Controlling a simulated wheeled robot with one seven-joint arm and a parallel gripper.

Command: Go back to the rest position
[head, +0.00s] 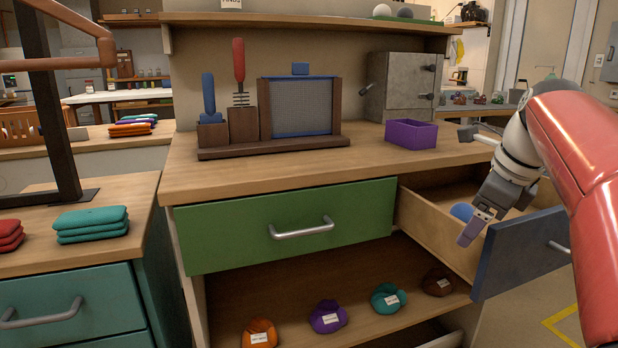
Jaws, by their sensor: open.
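My gripper (476,224) is at the right, over the open drawer (447,236) with the blue-grey front. It points down and to the left, and its jaws are open with nothing seen between them. A rounded blue object (462,212) lies in the drawer, right beside the fingers and partly covered by them. I cannot tell whether the fingers touch it. My red and white arm comes in from the right edge and hides part of the drawer.
The green drawer (285,226) is shut. A purple box (411,134), a grey cabinet (400,86) and a wooden tool rack (273,144) stand on the counter. Several labelled bags, including an orange one (260,333), lie on the shelf below. Teal folded cloths (92,224) lie at left.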

